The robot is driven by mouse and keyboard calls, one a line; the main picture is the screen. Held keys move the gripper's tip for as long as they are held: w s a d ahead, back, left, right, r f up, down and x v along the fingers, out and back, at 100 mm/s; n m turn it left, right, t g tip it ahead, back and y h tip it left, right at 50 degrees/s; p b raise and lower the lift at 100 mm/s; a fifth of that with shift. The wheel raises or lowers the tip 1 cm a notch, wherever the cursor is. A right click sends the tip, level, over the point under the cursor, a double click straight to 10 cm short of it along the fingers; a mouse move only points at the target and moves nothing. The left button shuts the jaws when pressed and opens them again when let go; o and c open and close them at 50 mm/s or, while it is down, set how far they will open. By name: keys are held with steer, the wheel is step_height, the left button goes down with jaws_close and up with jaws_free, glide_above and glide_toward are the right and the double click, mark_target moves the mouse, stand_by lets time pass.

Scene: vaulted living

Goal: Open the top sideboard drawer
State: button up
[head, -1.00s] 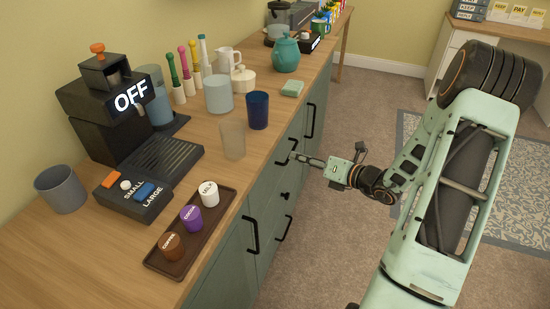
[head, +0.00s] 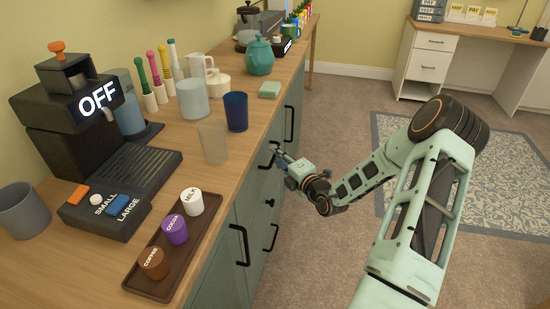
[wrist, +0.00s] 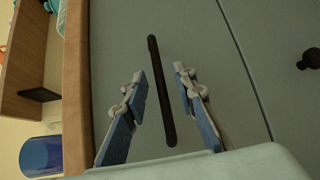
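The grey-green sideboard (head: 221,281) has a wooden top and stands along the left wall. Its top drawer (wrist: 205,110) looks shut, its front flush with the panel beside it. The drawer's dark bar handle (wrist: 159,95) lies between my two fingers in the wrist view; in the head view it is partly hidden by my gripper (head: 275,152). My gripper is open, with a blue-padded finger on each side of the bar and visible gaps to it. I cannot tell how deep the fingers reach past the bar.
Below are a drawer knob (head: 269,203) and a lower bar handle (head: 272,238). Door handles flank the drawers on the left (head: 241,246) and right (head: 290,123). A frosted cup (head: 213,141) and a blue cup (head: 236,111) stand near the top's edge.

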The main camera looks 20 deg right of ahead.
steer(key=shift+x, duration=0.9)
steer(key=shift+c, duration=0.2)
jaws_close()
